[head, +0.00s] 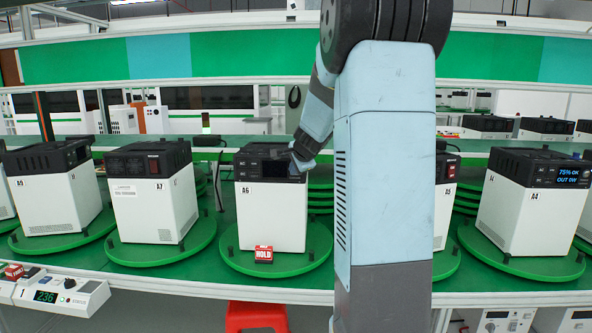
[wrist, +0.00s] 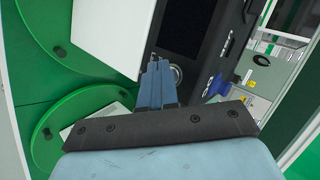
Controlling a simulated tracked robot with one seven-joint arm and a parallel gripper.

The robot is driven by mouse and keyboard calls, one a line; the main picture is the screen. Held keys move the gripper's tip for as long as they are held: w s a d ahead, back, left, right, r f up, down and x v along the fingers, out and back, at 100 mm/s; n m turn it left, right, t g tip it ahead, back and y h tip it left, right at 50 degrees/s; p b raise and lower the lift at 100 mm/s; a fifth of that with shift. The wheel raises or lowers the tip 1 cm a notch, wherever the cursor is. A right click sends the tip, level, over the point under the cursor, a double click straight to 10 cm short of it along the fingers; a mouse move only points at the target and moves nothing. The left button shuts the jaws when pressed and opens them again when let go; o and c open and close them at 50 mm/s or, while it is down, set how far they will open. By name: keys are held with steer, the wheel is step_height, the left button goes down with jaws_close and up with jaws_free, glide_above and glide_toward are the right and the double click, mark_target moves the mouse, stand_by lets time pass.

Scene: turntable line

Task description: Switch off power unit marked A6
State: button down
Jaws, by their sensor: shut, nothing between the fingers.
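The power unit marked A6 (head: 272,213) is a white box with a black top section, standing on a green turntable (head: 240,262). Its display is dark in the head view, and the black screen shows in the wrist view (wrist: 188,25). My gripper (head: 299,163) is at the right part of A6's black front panel. In the wrist view my gripper's shut fingers (wrist: 157,72) hold nothing and overlap a round, silver-rimmed control (wrist: 177,73) on the panel. I cannot tell whether they touch it. My arm hides part of the panel's right side.
A red HOLD block (head: 264,255) sits at A6's front foot. Units A7 (head: 152,205), A9 (head: 55,195), A5 (head: 441,205) and A4 (head: 520,215) stand alongside on turntables. A4's display is lit. A red stool (head: 256,317) is below the bench edge.

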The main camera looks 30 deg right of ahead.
steer(key=shift+s+a, duration=0.35)
steer(key=shift+s, duration=0.15)
steer(key=shift+s+a, duration=0.1)
steer(key=shift+s, duration=0.05)
steer(key=shift+s+a, duration=0.65)
steer(key=shift+s, duration=0.35)
steer(key=shift+s+a, duration=0.65)
steer(key=shift+s, duration=0.3)
steer(key=s+a+r+n+g+y, duration=0.1)
steer(key=s+a+r+n+y, duration=0.25)
steer(key=s+a+n, duration=0.8)
steer(key=s+a+f+n+g+h, duration=0.1)
steer(key=s+a+n, duration=0.2)
steer(key=s, duration=0.7)
steer(key=s+a+f+n+g, duration=0.1)
steer(key=s+a, duration=0.4)
steer(key=s, duration=0.5)
steer(key=shift+s+f+n+g+h, duration=0.3)
steer(key=shift+n+g, duration=0.2)
steer(key=shift+n, duration=0.65)
